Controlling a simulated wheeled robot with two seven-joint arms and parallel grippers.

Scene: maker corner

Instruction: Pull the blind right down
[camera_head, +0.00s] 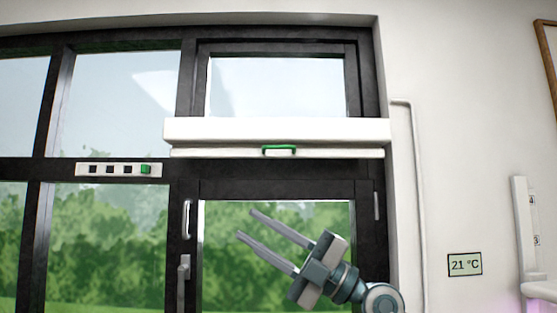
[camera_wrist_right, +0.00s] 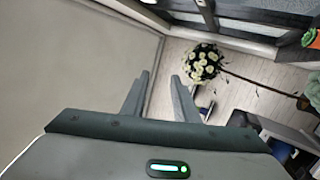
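The blind is rolled up in a white cassette (camera_head: 277,130) across the dark window frame in the head view. Its white bottom bar (camera_head: 220,153) sits just under the cassette. A green handle (camera_head: 279,149) is at the middle of the bar. My right gripper (camera_head: 246,224) is below the handle and a little left of it, in front of the lower pane. Its two fingers are apart and point up and left, with nothing between them. The fingers (camera_wrist_right: 160,95) also show apart and empty in the right wrist view. My left gripper is not in view.
A strip with dark squares and one green square (camera_head: 120,170) is on the frame at left. Window handles (camera_head: 184,268) are left of the lower pane. A 21 °C display (camera_head: 465,265) is on the right wall. The right wrist view shows a plant with white flowers (camera_wrist_right: 202,63) below.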

